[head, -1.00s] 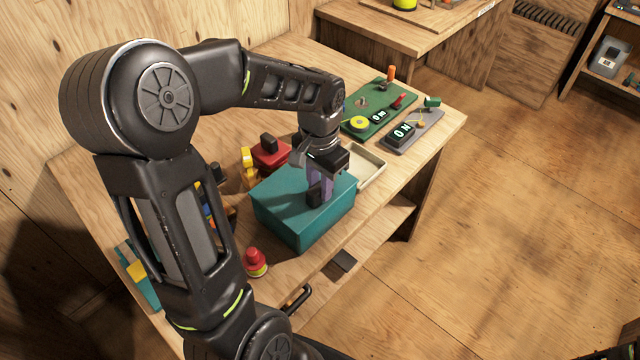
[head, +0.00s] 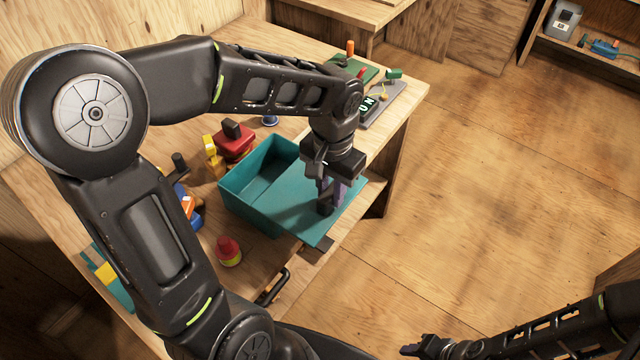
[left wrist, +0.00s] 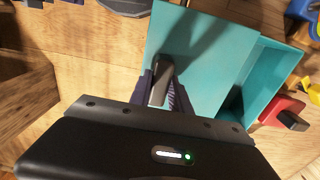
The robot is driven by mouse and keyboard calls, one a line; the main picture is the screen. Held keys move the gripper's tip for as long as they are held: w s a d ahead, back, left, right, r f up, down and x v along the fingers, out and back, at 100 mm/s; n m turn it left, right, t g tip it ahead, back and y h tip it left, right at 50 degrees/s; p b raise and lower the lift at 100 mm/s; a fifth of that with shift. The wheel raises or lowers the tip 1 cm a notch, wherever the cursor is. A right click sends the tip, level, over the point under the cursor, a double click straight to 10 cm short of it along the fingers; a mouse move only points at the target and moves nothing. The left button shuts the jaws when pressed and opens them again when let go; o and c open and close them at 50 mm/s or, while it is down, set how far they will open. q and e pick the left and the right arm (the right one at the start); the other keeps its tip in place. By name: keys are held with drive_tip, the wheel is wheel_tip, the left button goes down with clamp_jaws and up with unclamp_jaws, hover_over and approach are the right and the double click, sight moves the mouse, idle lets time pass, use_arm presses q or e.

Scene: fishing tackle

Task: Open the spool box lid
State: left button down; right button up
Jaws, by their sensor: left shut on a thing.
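The teal spool box (head: 238,205) stands on the wooden bench with part of its top uncovered, and its inside looks empty where I can see it. Its flat teal lid (head: 290,216) is slid toward the bench's front edge and still covers part of the box. My left gripper (head: 332,192) is shut on the lid's dark handle (head: 325,206). The left wrist view shows the handle (left wrist: 160,85) between the fingers, the lid (left wrist: 195,50) and the open box (left wrist: 268,75). My right gripper (head: 432,347) is low at the right, away from the bench; its jaws are unclear.
A red box (head: 235,145) and yellow pieces (head: 212,160) stand behind the spool box. A grey board (head: 378,105) lies beyond my left wrist. Open floor lies to the right.

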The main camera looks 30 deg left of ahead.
use_arm(q)
drive_tip(key=c, duration=1.2)
unclamp_jaws()
wheel_tip(320, 180, up, 8)
drive_tip(key=shift+f, duration=0.1)
